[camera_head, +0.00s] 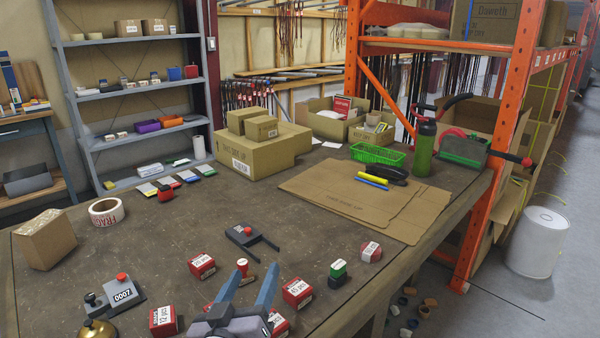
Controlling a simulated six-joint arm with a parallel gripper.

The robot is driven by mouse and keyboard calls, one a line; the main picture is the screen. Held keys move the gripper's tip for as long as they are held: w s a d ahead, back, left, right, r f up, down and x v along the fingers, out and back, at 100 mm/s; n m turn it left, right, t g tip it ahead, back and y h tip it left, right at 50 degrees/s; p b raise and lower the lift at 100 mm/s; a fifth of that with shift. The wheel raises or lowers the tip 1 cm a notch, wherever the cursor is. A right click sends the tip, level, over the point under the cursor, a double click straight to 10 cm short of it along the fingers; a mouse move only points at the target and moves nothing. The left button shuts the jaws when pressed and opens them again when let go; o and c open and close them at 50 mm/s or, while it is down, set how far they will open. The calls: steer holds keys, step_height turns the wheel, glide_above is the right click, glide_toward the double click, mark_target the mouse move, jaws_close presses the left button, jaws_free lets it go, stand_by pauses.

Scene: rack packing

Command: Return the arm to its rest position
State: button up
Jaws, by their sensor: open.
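My gripper (257,272) shows at the bottom middle, with its two blue-grey fingers apart and pointing away over the worktable. Nothing shows held between the fingers. Several small red boxes with white labels stand around it: one box (202,266) beyond to the left, one box (297,292) just to the right, and one box (163,320) at the lower left. Another red box (279,322) is partly hidden behind my gripper. My gripper also hides part of the table's near side.
A green-topped block (338,270) and a black holder (247,236) stand near my gripper. A numbered device (123,292) and brass bell (98,328) are at lower left. Cartons (262,150), flat cardboard (345,195) and a green bottle (424,148) occupy the far side. The table's left middle is fairly clear.

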steer(key=d+f+g+h, duration=0.1)
steer(key=d+g+h, duration=0.1)
steer(key=d, duration=0.4)
steer(key=d+f+m+g+h, duration=0.1)
steer(key=d+h, duration=0.1)
steer(key=d, duration=0.3)
steer(key=d+f+g+h+p, duration=0.1)
steer(key=d+f+g+h, duration=0.1)
steer(key=d, duration=0.4)
steer(key=shift+d+g, duration=0.3)
steer(key=s+d+f+g+y+p, duration=0.2)
steer(key=s+d+f+g+p, duration=0.1)
steer(key=s+d+f+g, duration=0.95)
steer(key=s+a+m+y+p, duration=0.1)
steer(key=s+a+y, duration=0.3)
steer(key=s+y, duration=0.15)
step_height(320, 180, up, 19)
steer(key=a+y+p, duration=0.1)
steer(key=p, duration=1.8)
steer(key=shift+s+a+r+m+t, duration=0.2)
steer(key=shift+m+t, duration=0.1)
steer(key=shift+t, duration=0.15)
